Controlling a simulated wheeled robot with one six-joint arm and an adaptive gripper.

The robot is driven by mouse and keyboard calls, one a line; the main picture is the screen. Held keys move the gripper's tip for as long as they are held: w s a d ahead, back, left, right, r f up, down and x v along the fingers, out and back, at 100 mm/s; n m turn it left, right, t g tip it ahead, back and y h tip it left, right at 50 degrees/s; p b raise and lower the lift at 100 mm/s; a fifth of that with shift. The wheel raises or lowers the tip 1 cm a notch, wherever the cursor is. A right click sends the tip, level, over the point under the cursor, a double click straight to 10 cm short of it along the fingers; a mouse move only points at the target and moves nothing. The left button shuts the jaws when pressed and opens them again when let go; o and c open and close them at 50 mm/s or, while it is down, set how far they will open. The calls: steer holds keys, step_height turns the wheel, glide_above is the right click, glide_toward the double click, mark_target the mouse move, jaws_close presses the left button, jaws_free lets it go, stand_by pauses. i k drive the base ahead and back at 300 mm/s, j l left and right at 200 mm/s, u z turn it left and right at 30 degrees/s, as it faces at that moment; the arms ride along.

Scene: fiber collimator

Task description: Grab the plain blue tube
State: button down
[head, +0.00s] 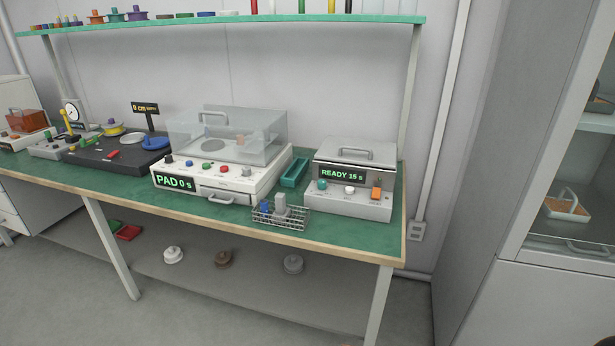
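A small blue piece (265,207) stands in a wire basket (281,224) at the front edge of the green-topped bench, beside a grey piece (281,205). It is too small to tell whether this blue piece is a plain tube. A blue round item (155,143) lies on the black device at the left. A low blue ring (206,14) sits on the upper shelf. Upright coloured rods on that shelf are cut off by the top of the picture. My gripper is not in view.
A white device with a clear lid (237,132) stands behind the basket, showing "PAD 0 s". A grey lidded device (352,180) showing "READY 15 s" is right of it. A green tray (294,173) lies between them. A cabinet (555,230) stands at the right.

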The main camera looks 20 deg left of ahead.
mark_target(264, 202)
steer(key=i+j+u, duration=0.1)
steer(key=j, duration=0.25)
steer(key=i+j+u, duration=0.1)
steer(key=j, duration=0.25)
steer(key=i+j+u, duration=0.1)
steer(key=j, duration=0.25)
steer(key=i+j+u, duration=0.15)
steer(key=j, duration=0.2)
steer(key=i+j+u, duration=0.1)
steer(key=i+j, duration=0.1)
steer(key=j, duration=0.1)
